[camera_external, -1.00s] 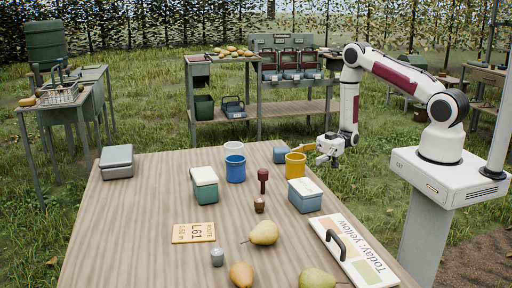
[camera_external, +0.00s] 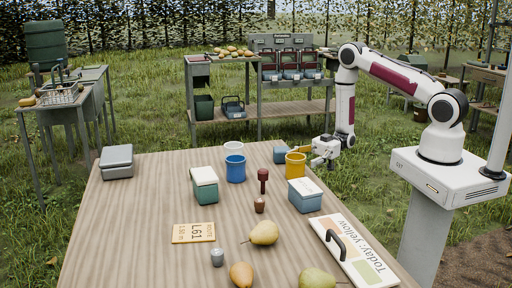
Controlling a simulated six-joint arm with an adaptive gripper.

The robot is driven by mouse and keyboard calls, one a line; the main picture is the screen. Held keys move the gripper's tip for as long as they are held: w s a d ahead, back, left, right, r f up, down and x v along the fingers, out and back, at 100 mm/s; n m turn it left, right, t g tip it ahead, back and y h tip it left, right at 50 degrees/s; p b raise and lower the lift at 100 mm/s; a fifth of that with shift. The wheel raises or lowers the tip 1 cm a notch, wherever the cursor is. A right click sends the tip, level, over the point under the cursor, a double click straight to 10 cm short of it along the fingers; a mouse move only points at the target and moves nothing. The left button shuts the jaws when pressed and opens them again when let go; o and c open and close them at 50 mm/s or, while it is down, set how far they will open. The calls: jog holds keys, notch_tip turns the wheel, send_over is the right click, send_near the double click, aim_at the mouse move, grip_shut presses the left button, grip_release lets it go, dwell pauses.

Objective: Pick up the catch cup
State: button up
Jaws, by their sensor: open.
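Several cups stand upright on the wooden table, and none is marked as the catch cup. The yellow cup (camera_external: 295,167) is at the right edge, the blue cup (camera_external: 235,170) is near the back middle, and a white cup (camera_external: 233,148) is behind the blue one. My gripper (camera_external: 316,158) is open and empty, low at the right back edge of the table, just right of the yellow cup. Its fingers point toward the table. I cannot tell whether they touch the yellow cup.
A lidded blue-grey box (camera_external: 304,196) and a dark red tool (camera_external: 263,183) stand in front. A green box with a white lid (camera_external: 204,188) is left. Pears (camera_external: 264,233) and a sign board (camera_external: 352,250) lie nearer.

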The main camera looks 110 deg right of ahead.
aim_at(295, 162)
jog(key=shift+x, duration=2.4)
jog(key=shift+s+a, duration=0.1)
jog(key=c, duration=1.1)
